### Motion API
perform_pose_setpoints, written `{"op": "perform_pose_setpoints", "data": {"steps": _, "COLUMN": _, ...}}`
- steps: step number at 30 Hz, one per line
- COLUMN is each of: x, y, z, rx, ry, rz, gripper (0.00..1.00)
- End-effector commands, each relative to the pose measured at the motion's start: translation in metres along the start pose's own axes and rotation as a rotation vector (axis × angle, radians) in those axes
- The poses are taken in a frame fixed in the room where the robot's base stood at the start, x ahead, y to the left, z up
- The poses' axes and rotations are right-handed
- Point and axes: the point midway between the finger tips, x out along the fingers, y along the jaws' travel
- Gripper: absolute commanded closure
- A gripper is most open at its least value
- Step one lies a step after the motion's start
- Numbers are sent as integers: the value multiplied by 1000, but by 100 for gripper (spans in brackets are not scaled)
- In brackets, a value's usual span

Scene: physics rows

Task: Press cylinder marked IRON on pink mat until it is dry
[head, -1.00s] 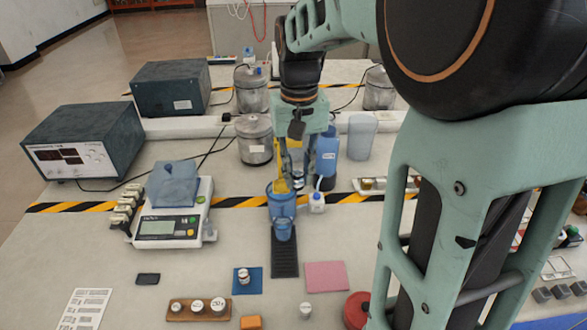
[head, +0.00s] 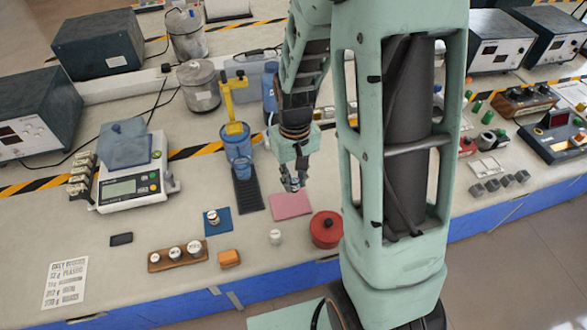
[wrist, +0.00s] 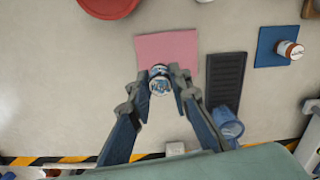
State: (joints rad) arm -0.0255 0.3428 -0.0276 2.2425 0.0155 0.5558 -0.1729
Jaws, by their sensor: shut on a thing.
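Another cylinder (head: 212,217) with a white top stands on the blue mat (head: 218,229). Wetness cannot be made out.
A blue cup (head: 239,167) with a yellow stand (head: 232,98) behind it stands by a dark ribbed strip (head: 249,194). A red round pot (head: 326,230) is just right of the pink mat. A small white cylinder (head: 276,238) stands in front. A wooden block (head: 178,254) holds several weights.

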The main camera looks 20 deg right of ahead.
Motion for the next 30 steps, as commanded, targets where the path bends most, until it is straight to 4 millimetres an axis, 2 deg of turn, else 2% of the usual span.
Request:
{"op": "perform_pose_setpoints", "data": {"steps": 18, "x": 52, "y": 0, "z": 0, "rx": 1, "ry": -1, "rz": 0, "gripper": 100}}
{"op": "perform_pose_setpoints", "data": {"steps": 30, "x": 55, "y": 0, "z": 0, "rx": 1, "ry": 0, "rz": 0, "gripper": 100}}
